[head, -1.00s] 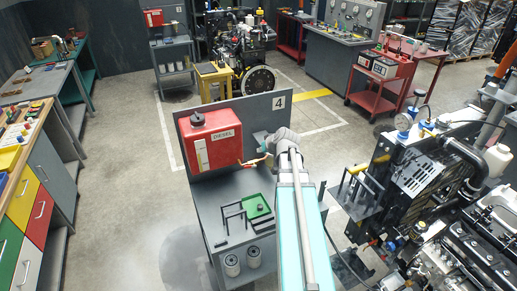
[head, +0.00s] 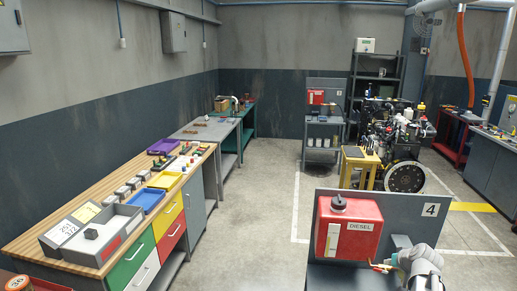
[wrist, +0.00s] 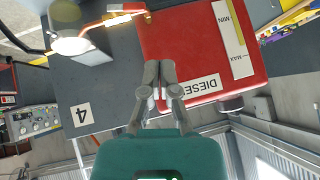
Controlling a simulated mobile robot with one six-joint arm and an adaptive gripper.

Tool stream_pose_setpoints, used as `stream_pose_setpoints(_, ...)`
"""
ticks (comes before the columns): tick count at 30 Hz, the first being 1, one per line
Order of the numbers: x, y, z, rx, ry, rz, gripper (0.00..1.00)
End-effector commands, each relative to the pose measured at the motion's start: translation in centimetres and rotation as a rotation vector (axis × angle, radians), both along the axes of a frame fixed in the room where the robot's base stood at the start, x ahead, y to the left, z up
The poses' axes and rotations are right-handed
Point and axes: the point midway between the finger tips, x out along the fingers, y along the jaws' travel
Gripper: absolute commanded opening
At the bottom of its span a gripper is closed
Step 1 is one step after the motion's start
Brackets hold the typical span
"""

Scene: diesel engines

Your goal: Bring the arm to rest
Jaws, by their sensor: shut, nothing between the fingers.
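My gripper (wrist: 159,70) shows in the wrist view with its two fingers together and nothing between them. Behind the fingers is the red DIESEL tank (wrist: 190,48), seen upside down; I cannot tell the exact gap between them. In the head view the grey wrist end of my arm (head: 424,264) is at the lower right, beside the red tank (head: 348,231) and in front of the grey panel marked 4 (head: 400,213). The fingers cannot be made out in the head view.
A long wooden-topped bench (head: 110,214) with coloured drawers and trays runs along the left. A yellow stand (head: 359,166) and an engine (head: 395,135) are at the back right. The concrete floor (head: 258,200) between bench and tank is clear.

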Motion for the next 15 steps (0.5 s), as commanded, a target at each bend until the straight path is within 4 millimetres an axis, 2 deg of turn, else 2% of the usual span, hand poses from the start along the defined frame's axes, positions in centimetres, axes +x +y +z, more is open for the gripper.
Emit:
stream_pose_setpoints(1,-0.1,1.5,-1.2,0.004,0.023,0.019,0.0)
stream_pose_setpoints(8,-0.8,8.5,-5.5,0.017,0.163,0.102,0.0)
stream_pose_setpoints(15,-2.8,15.5,-9.7,0.007,0.325,0.172,0.0)
